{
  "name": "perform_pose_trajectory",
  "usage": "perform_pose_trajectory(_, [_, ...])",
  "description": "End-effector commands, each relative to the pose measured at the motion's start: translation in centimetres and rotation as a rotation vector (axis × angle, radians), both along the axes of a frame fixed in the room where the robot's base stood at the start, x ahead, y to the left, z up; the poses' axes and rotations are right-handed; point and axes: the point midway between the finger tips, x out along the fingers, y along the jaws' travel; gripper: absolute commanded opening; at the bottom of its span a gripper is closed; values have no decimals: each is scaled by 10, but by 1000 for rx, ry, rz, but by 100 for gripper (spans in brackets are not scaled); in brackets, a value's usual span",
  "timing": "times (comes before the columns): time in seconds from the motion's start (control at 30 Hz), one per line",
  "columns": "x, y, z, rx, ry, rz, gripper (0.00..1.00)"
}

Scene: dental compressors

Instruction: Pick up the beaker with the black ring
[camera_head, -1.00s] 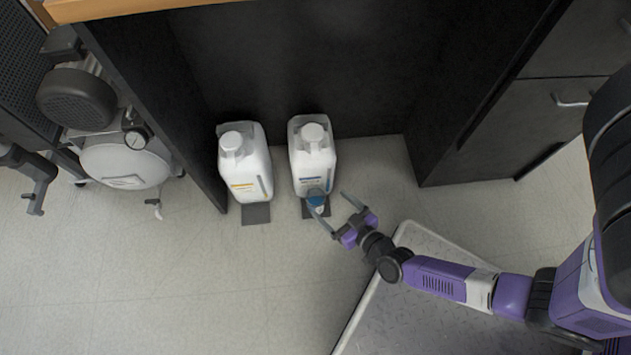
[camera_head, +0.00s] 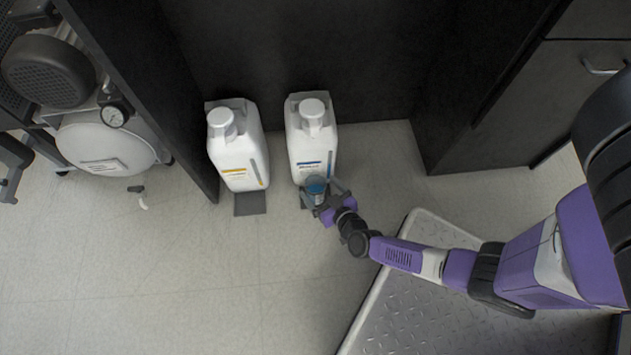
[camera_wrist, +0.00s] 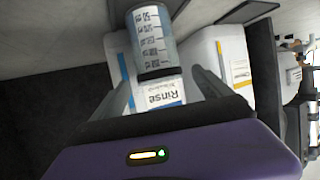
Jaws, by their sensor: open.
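The beaker (camera_head: 316,187), small with a bluish top, stands in front of the right white jug. In the wrist view the beaker (camera_wrist: 151,38) is clear, with printed volume marks and a black ring (camera_wrist: 156,72) around one end. My gripper (camera_head: 322,193) is at the beaker, with its open fingers on either side of it in the head view. In the wrist view the fingers of my gripper (camera_wrist: 163,88) flank the line of the beaker. I cannot tell whether either finger touches it.
The right jug (camera_head: 312,145), labelled Rinse in the wrist view, stands just behind the beaker. A left jug (camera_head: 236,150) stands beside it with a dark pad (camera_head: 250,203) in front. Dark cabinet walls (camera_head: 290,50) enclose both. A compressor (camera_head: 105,145) is at left. Front floor is clear.

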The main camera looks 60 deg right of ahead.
Motion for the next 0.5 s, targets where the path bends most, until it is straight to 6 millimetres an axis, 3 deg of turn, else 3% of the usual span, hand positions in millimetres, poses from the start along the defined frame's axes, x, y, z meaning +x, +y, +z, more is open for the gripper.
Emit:
perform_pose_trajectory(0.13, [12,-6,-7,0,-1,0,88])
perform_pose_trajectory(0.4, [14,-8,-5,0,0,0,88])
perform_pose_trajectory(0.43, [14,-8,-5,0,0,0,86])
perform_pose_trajectory(0.5, [14,-8,-6,0,0,0,73])
